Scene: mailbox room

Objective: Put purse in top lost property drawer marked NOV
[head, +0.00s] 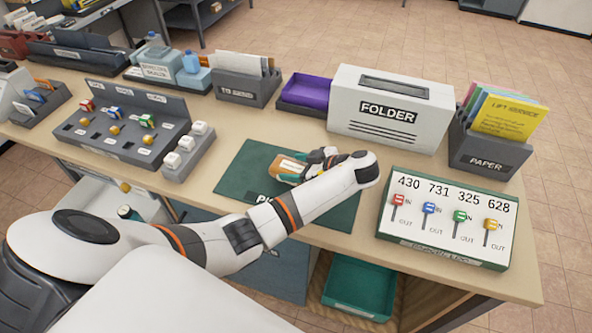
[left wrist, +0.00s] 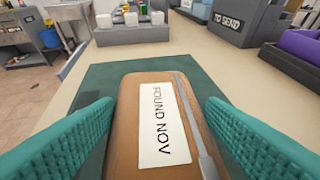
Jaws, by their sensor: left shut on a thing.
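The purse (left wrist: 185,115) is brown with a zip along one side and a white label reading FOUND NOV. It lies over the dark green mat (left wrist: 98,82), between the teal fingers of my left gripper (left wrist: 160,130). In the head view the purse (head: 290,167) shows as a small brown and white patch at the tip of my left gripper (head: 306,170), over the mat (head: 235,178). The left gripper is shut on the purse. I cannot tell whether the purse touches the mat. No drawer marked NOV can be made out. My right gripper is not in view.
The folder box (head: 392,110), purple tray (head: 305,92) and paper holder (head: 490,150) stand behind the arm. A lever board (head: 443,218) is at the right, a key panel (head: 125,125) at the left. Below the desk are a grey cabinet (head: 275,272) and a green bin (head: 358,287).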

